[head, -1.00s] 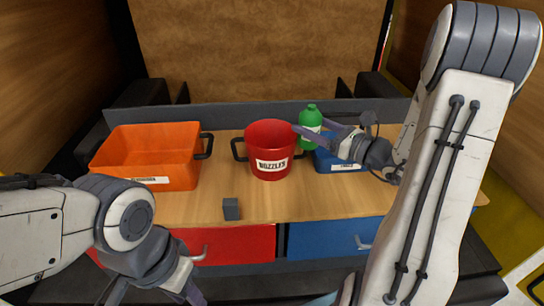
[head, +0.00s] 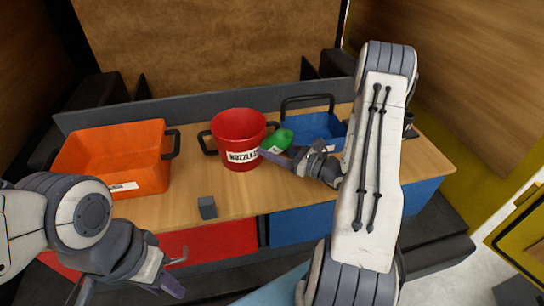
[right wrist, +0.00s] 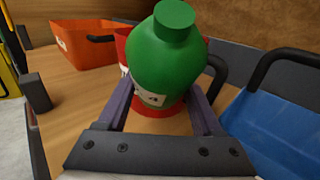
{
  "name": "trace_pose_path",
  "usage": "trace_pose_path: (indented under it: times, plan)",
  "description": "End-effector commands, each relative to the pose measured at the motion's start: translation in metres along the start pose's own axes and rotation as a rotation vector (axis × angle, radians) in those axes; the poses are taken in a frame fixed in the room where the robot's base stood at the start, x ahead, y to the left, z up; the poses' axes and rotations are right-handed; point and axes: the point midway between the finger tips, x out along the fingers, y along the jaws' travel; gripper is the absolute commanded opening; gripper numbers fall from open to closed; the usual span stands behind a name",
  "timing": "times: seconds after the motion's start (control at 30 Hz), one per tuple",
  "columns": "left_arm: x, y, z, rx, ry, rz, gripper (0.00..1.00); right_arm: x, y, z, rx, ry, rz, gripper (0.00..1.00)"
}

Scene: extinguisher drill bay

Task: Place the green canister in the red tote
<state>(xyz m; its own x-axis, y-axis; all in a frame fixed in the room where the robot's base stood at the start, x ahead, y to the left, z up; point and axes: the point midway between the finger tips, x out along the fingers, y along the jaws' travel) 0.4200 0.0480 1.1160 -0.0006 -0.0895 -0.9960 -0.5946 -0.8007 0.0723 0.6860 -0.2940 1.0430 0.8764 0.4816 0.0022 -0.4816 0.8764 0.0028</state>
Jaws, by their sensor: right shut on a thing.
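The red tote (head: 238,150), a round bucket with a white label and black handles, stands mid-bench. The green canister (head: 279,141) is at its right side in the head view, tilted and partly hidden by my gripper. My right gripper (head: 273,154) is shut on it. In the right wrist view the canister (right wrist: 165,62) sits between the two fingers, cap towards the camera, with part of the red tote (right wrist: 121,44) behind it. I cannot tell whether canister and tote touch. My left gripper (head: 128,290) is open and empty at the lower left, in front of the bench.
An orange bin (head: 112,165) stands left of the tote and a blue bin (head: 310,130) stands right of it. A small grey block (head: 207,208) lies near the front edge. Red and blue drawer fronts (head: 212,238) are below the benchtop.

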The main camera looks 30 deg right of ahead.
Motion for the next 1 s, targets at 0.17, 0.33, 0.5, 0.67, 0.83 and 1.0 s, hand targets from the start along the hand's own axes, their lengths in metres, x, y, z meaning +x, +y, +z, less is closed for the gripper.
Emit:
trace_pose_path:
  times: [0.17, 0.33, 0.5, 0.67, 0.83, 1.0]
  plan:
    - [-0.004, 0.0, 0.0, 0.0, 0.0, 0.0, 0.35, 0.0, 0.0, -0.016, 0.003, -0.003, -0.001, 0.0]
    - [-0.007, 0.001, 0.0, 0.0, 0.0, 0.0, 0.35, 0.0, 0.0, -0.037, 0.0, -0.005, 0.0, 0.0]
    - [-0.007, 0.001, 0.0, 0.0, 0.0, 0.0, 0.35, 0.0, 0.0, -0.042, -0.003, -0.006, 0.0, 0.0]
    - [-0.006, 0.001, 0.0, 0.0, 0.0, 0.0, 0.35, 0.0, 0.0, -0.042, -0.003, -0.006, 0.0, 0.0]
    - [-0.001, 0.0, 0.0, 0.0, 0.0, 0.0, 0.35, 0.0, -0.001, -0.048, -0.002, -0.006, 0.0, 0.0]
    - [0.004, 0.0, 0.0, 0.0, 0.0, 0.0, 0.35, 0.0, -0.001, -0.053, -0.002, -0.006, 0.0, 0.0]
